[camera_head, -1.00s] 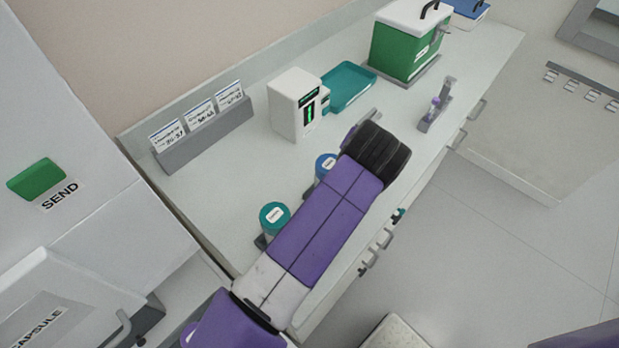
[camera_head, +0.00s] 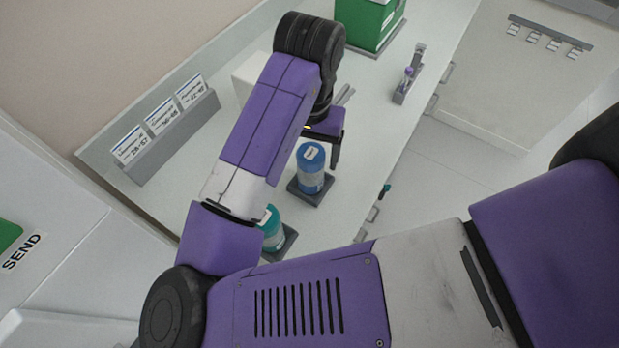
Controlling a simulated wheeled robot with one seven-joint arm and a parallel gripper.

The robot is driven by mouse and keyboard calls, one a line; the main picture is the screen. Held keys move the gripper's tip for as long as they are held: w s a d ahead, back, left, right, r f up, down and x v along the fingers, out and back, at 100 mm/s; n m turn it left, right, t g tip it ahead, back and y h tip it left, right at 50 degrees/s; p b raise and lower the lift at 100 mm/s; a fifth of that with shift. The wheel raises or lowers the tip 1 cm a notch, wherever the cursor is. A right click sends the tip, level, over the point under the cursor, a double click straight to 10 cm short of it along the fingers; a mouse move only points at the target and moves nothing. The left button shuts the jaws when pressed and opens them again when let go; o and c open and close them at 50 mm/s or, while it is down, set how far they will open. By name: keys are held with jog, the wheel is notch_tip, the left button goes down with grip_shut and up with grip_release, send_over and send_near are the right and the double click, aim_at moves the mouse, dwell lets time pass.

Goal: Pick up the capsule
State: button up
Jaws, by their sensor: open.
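Two capsules stand on the white counter (camera_head: 372,180). The blue capsule (camera_head: 311,172) stands upright on a dark square base and is fully in view. The teal capsule (camera_head: 271,232) stands nearer on another dark base and is partly hidden behind my arm. Both have a white label on the lid. My gripper (camera_head: 335,160) hangs just behind and above the blue capsule, apart from it as far as I can see. A dark finger points down, and part of the gripper is hidden by my arm. It is open and holds nothing.
A grey rack with label cards (camera_head: 165,135) stands along the wall. A white device (camera_head: 245,80) is mostly hidden behind my arm. A green box (camera_head: 365,22) stands at the back, with a small tube holder (camera_head: 408,80) to its right.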

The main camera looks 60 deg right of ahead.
notch_tip(320, 180, down, 6)
jog(key=shift+d+r, duration=0.1)
jog(key=shift+r, duration=0.05)
grip_shut()
jog(key=shift+r, duration=0.1)
dwell(0.4)
jog(key=shift+r, duration=0.1)
notch_tip(320, 180, up, 20)
jog(key=p, duration=0.2)
jog(key=shift+p, duration=0.4)
